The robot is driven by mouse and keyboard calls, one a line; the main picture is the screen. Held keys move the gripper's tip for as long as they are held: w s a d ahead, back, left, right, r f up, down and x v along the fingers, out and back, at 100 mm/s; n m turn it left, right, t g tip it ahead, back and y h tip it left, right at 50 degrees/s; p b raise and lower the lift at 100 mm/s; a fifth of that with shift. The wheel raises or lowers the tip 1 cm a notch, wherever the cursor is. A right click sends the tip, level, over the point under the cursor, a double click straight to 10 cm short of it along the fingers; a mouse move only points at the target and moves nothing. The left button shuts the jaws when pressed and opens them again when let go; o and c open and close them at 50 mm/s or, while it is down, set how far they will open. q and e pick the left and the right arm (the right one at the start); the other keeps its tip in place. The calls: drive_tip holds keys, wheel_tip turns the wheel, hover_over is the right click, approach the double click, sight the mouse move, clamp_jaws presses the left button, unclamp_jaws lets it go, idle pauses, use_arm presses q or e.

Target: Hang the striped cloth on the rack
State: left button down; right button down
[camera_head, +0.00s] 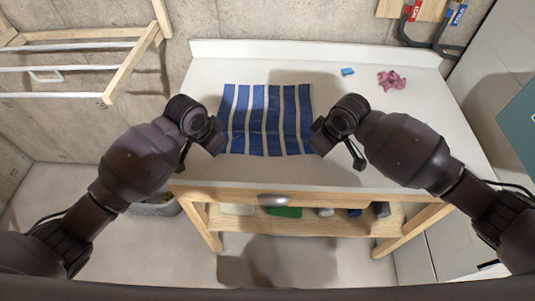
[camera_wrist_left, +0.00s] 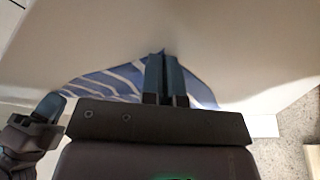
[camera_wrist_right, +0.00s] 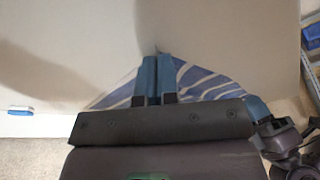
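The striped cloth (camera_head: 266,118), blue with white stripes, is spread out between my two grippers over the white tabletop. My left gripper (camera_head: 217,147) is at its near left corner. In the left wrist view the fingers (camera_wrist_left: 163,75) are closed together with cloth (camera_wrist_left: 100,85) drawn up to them. My right gripper (camera_head: 318,145) is at the near right corner. In the right wrist view its fingers (camera_wrist_right: 156,75) are also closed with cloth (camera_wrist_right: 200,82) running to them. The drying rack (camera_head: 80,55), pale wood with white bars, is at the upper left.
The white table (camera_head: 400,150) has a drawer and a lower shelf (camera_head: 350,225) with several items. A crumpled pink cloth (camera_head: 391,80) and a small blue item (camera_head: 347,72) lie at its back right. Tools (camera_head: 430,30) hang on the wall. A grey bin (camera_head: 155,205) stands at the table's left.

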use_arm(q)
drive_tip(key=shift+r, duration=0.15)
use_arm(e)
drive_tip(key=shift+r, duration=0.1)
